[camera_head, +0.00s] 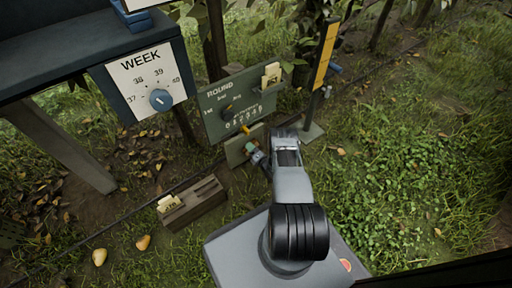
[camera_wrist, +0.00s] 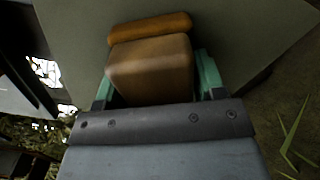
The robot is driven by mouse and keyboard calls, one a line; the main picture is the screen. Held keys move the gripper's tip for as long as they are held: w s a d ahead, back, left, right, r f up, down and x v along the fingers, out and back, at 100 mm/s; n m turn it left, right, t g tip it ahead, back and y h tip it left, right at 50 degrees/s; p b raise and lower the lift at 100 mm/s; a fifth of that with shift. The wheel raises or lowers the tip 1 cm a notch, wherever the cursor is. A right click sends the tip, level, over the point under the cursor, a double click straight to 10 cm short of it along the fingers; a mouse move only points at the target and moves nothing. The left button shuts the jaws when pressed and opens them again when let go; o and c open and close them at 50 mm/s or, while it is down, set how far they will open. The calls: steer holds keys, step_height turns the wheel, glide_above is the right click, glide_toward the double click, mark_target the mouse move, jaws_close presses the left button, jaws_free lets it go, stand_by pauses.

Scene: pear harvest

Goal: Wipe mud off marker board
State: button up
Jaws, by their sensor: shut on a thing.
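The green board marked ROUND (camera_head: 213,103) stands upright in the middle of the head view, with a row of digits and a dark round spot that could be a knob or mud. A smaller plain green-grey panel (camera_head: 234,152) is below it. My gripper (camera_head: 251,148) is in front of this panel. In the wrist view its green fingers (camera_wrist: 154,82) are shut on a tan block (camera_wrist: 150,65) with an orange-brown bar (camera_wrist: 150,27) at its far end. A flat grey-olive surface (camera_wrist: 235,30) lies just beyond; I cannot tell whether the block touches it. No mud is clearly visible.
A WEEK dial board (camera_head: 128,90) on a dark table frame stands left. A wooden box (camera_head: 207,205) with cards sits on the ground. A yellow-black post (camera_head: 322,60) stands right of the board. Pears (camera_head: 99,257) lie lower left. Open grass is at right.

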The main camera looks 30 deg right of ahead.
mark_target(237, 153)
steer(key=shift+s+a+r+p, duration=0.15)
steer(key=shift+a+p, duration=0.2)
steer(key=shift+a, duration=1)
steer(key=shift+s+a+f+p, duration=0.15)
steer(key=shift+a+p, duration=0.15)
steer(key=shift+a, duration=1.1)
steer(key=shift+s+a+r+p, duration=0.15)
steer(key=shift+a+p, duration=0.2)
steer(key=shift+a, duration=1)
steer(key=shift+s+d+p, duration=0.2)
steer(key=shift+s+p, duration=0.1)
steer(key=shift+s, duration=0.35)
steer(key=shift+s+d+p, duration=0.15)
steer(key=shift+s+p, duration=0.25)
steer(key=shift+s, duration=0.8)
steer(key=shift+s+d+p, duration=0.1)
steer(key=shift+s+p, duration=0.3)
steer(key=shift+s, duration=0.8)
steer(key=shift+s, duration=0.1)
